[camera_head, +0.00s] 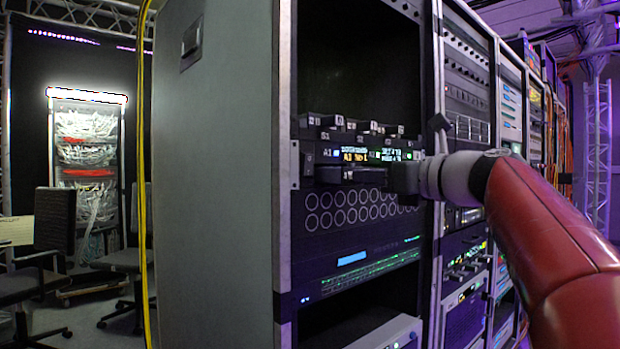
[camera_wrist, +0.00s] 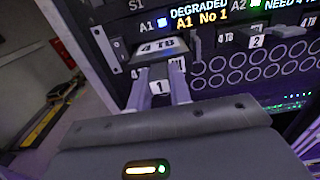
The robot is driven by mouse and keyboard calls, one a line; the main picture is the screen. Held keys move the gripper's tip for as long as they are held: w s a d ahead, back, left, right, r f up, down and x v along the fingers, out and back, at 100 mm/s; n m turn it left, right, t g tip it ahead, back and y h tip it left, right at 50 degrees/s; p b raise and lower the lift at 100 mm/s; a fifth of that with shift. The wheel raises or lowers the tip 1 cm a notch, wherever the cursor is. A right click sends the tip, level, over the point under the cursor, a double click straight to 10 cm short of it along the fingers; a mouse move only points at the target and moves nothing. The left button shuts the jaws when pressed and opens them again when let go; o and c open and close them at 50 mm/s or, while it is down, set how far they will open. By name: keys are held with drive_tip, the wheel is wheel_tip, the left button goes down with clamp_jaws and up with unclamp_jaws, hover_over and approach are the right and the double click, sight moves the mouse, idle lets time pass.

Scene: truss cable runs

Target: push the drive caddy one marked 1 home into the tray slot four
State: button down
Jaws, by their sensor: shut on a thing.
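The drive caddy marked 1 (camera_wrist: 159,86) is between the two fingers of my gripper (camera_wrist: 161,97) in the wrist view. Its 4 TB label (camera_wrist: 155,46) shows just beyond the fingertips. My gripper is shut on it, in front of the rack face below the lit display. In the head view my gripper (camera_head: 405,178) is at the rack's open front, and a dark caddy front (camera_head: 350,174) juts out to its left. The inner end of the caddy is hidden, so I cannot tell how deep it sits. I cannot read which tray slot is number four.
The display (camera_head: 370,154) reads DEGRADED, A1 No 1. A caddy marked 2 (camera_wrist: 257,41) sits to the right of mine. Several labelled caddies (camera_head: 350,124) line the row above. A perforated panel (camera_head: 350,207) lies below. The rack's metal upright (camera_wrist: 105,47) stands close on the left.

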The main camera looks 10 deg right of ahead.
drive_tip(key=shift+v, duration=2.6)
drive_tip(key=shift+s+r, duration=0.1)
drive_tip(key=shift+v, duration=1.95)
